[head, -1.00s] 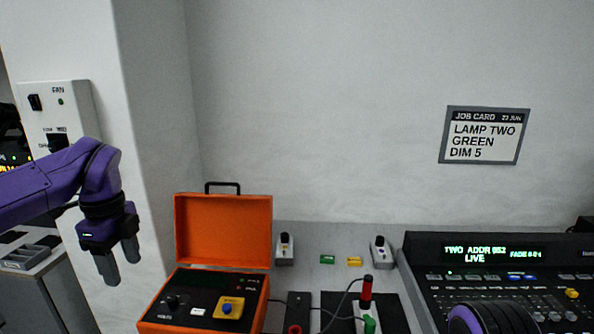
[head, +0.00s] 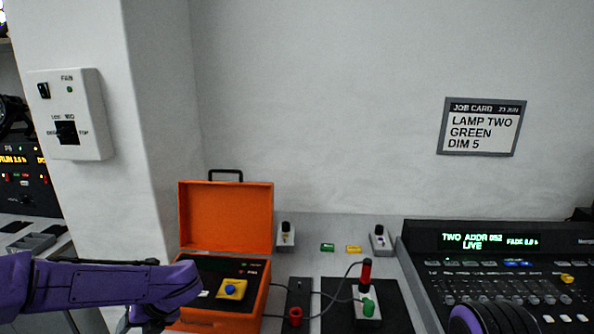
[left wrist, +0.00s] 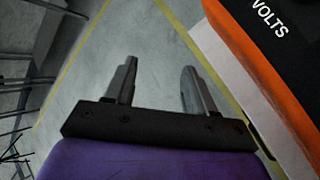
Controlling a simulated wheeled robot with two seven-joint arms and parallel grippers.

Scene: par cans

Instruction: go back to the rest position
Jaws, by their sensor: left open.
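My left arm (head: 105,285) reaches in low from the left in the head view, in front of the orange case. My left gripper (left wrist: 160,88) is open and empty in the left wrist view, with bare floor between its fingers. In the head view the gripper itself is mostly hidden at the bottom edge. A corner of the orange case (left wrist: 262,45), marked VOLTS, is close to the right of the fingers in the wrist view and not between them. Part of my right arm (head: 490,318) shows at the bottom right; its gripper is out of view.
The open orange case (head: 226,218) stands on the grey bench (head: 335,232). A fan switch box (head: 70,115) is on the left pillar. A job card (head: 482,127) hangs behind.

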